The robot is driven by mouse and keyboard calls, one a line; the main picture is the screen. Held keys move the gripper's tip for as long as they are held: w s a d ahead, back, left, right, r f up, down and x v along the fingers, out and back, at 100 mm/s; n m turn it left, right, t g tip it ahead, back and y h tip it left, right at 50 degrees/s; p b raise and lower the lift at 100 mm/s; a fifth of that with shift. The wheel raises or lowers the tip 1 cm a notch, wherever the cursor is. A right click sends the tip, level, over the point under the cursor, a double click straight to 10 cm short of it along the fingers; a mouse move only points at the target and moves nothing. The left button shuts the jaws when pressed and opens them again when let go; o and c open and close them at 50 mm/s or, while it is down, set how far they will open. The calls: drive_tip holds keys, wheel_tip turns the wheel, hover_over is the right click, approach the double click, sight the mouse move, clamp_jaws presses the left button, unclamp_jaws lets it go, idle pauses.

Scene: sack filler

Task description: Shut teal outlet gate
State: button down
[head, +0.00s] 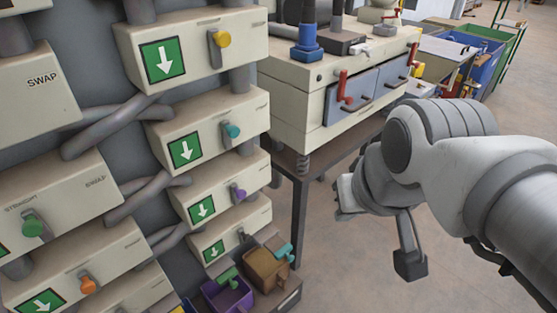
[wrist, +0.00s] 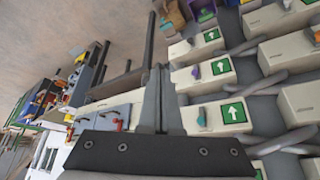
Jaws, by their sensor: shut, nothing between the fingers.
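The teal outlet gate knob (head: 230,131) sits on a small metal lever on the front of a cream box, right of a green sign with a white down arrow. It also shows in the wrist view, as a small teal knob (wrist: 202,117) right of the fingers. My gripper (head: 343,195) is right of that box in the head view, apart from it, over the floor side. In the wrist view its two fingers (wrist: 158,70) are together and empty. Whether the gate is open or shut cannot be told.
Similar boxes carry a yellow knob (head: 222,39) above and a purple knob (head: 238,194) below. Grey pipes cross between boxes. A bench with blue drawers (head: 352,100) and red handles stands behind. Purple (head: 228,295) and brown bins (head: 266,270) sit low.

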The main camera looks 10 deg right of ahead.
sight(292, 261)
drive_tip(key=w+d+f+m+g+y+b, duration=0.1)
drive_tip(key=w+f+m+g+y+b, duration=0.35)
drive_tip(key=f, duration=0.95)
drive_tip(key=w+f+m+g+y+b, duration=0.1)
drive_tip(key=w+f+m+y+b, duration=0.6)
drive_tip(key=f, duration=0.7)
drive_tip(key=w+d+f+m+t+b, duration=0.1)
drive_tip(key=f+m+t, duration=0.4)
drive_tip(key=f, duration=0.6)
drive_tip(key=w+d+f+m+t+b, duration=0.1)
drive_tip(key=d+f+m+t+b, duration=0.3)
drive_tip(key=f, duration=0.8)
drive_tip(key=w+d+f+m+t+b, duration=0.1)
drive_tip(key=d+f+m+t+b, duration=0.1)
drive_tip(key=f+m+t, duration=0.3)
wheel_tip(292, 261, down, 6)
drive_tip(key=m+h+b, duration=0.1)
drive_tip(key=m, duration=0.2)
drive_tip(key=shift+w+d+f+t+b, duration=0.15)
drive_tip(key=shift+w+d+t+b, duration=0.1)
drive_tip(key=shift+t+b, duration=0.1)
drive_tip(key=b+x, duration=0.3)
drive_tip(key=x, duration=1)
drive_tip(key=shift+f, duration=0.1)
drive_tip(key=shift+w+a, duration=0.35)
